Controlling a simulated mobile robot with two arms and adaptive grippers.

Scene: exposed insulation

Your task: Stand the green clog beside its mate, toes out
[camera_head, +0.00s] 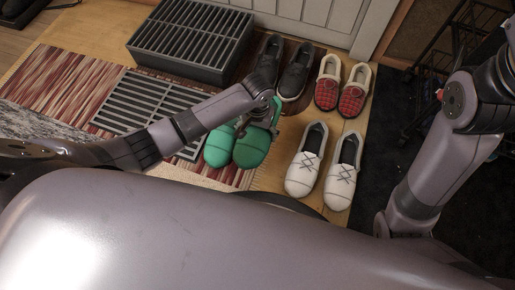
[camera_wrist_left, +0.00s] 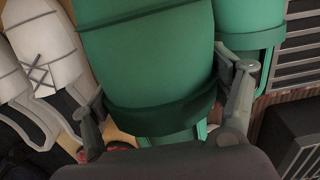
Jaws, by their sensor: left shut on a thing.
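Two green clogs are side by side in the head view, toes toward me. My left gripper (camera_head: 262,116) is shut on the heel end of the right-hand green clog (camera_head: 252,148). I cannot tell whether the held clog touches the floor. My right arm shows at the right, but its gripper is out of view.
White shoes (camera_head: 340,178) are right of the clogs. Dark shoes (camera_head: 294,78) and red plaid slippers (camera_head: 353,92) are behind. A slatted grey box (camera_head: 190,68), a floor grille (camera_head: 135,103) and a striped rug (camera_head: 65,80) lie left. A dark mat and black rack (camera_head: 440,65) are at right.

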